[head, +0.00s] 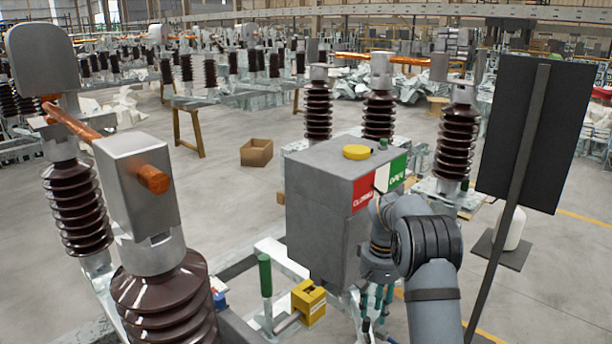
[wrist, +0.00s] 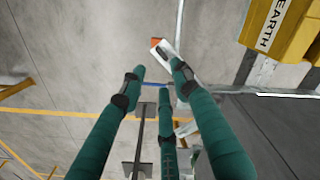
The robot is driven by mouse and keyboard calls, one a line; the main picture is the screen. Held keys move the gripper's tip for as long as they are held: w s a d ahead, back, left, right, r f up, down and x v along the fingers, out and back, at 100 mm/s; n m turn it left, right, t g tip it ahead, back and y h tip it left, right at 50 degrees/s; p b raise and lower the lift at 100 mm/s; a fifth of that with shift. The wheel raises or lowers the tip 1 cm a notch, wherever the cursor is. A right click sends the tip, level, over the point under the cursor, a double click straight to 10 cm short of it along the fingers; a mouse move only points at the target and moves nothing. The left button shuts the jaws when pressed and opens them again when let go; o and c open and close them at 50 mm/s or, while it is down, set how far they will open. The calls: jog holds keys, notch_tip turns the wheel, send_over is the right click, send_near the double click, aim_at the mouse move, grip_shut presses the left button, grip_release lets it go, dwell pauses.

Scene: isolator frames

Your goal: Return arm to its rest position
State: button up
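My arm (head: 432,290) reaches up from the lower right and bends over in front of the grey box. My gripper (head: 376,302) hangs fingers down at the box's lower right side. In the wrist view my gripper (wrist: 158,88) shows three green fingers with dark joints, spread apart with nothing held between them. A small white plate with a dark slot (wrist: 164,47) shows beyond the right fingertip; I cannot tell how far away it is.
The grey box (head: 325,225) with red and green labels stands close left of my gripper. A yellow block (head: 308,302) and green handle (head: 265,275) are left. A yellow part marked EARTH (wrist: 270,22) is upper right. A dark panel (head: 535,130) stands right on a post.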

aim_at(368, 338)
notch_tip(368, 338, down, 10)
jog(key=shift+s+f, duration=0.1)
jog(key=shift+s, duration=0.05)
jog(key=shift+r+m, duration=0.25)
jog(key=shift+m, duration=0.55)
jog(key=m+p, duration=0.1)
jog(key=m, duration=0.4)
jog(key=shift+a+r+p, duration=0.15)
jog(key=shift+a+p, duration=0.05)
jog(key=shift+p, duration=0.15)
jog(key=m+p, duration=0.2)
jog(key=m, duration=0.1)
jog(key=shift+a+m, duration=0.1)
jog(key=shift+m, duration=0.3)
jog(key=m+p, duration=0.2)
jog(key=m, duration=0.1)
jog(key=shift+r+m, duration=0.1)
jog(key=shift+m, duration=0.3)
notch_tip(368, 338, up, 9)
jog(key=b, duration=0.2)
jog(key=shift+f, duration=0.2)
jog(key=shift+a, duration=0.1)
